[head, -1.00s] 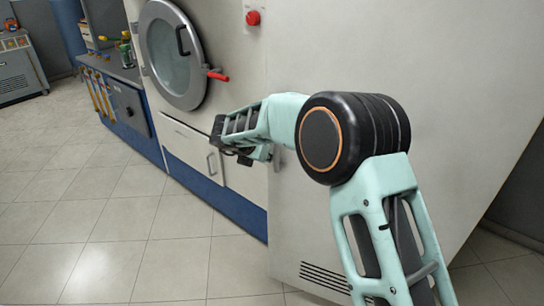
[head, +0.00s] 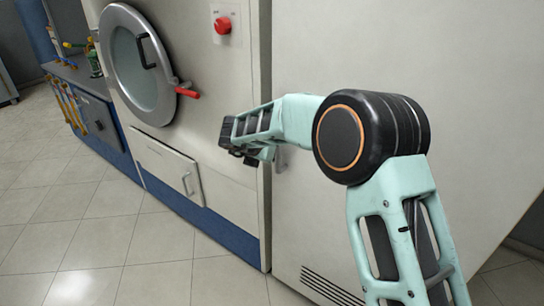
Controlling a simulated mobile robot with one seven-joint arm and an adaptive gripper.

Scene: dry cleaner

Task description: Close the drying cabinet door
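A tall white panel with a vent slot low down fills the right side of the head view; it looks like the drying cabinet door (head: 330,220). Its left edge runs vertically beside the washer-like machine, and I cannot tell how far it stands open. A small metal handle (head: 281,158) shows near that edge, partly hidden by my arm. My gripper (head: 236,150) is left of the door's edge, in front of the neighbouring machine. Its fingers are dark and small, and I cannot tell whether they are open or touch anything.
A machine with a round glass door (head: 143,65), a red-gripped lever (head: 188,94) and a red button (head: 222,25) stands at left. A blue workbench (head: 95,110) with tools is farther left. The tiled floor (head: 90,240) in front is clear.

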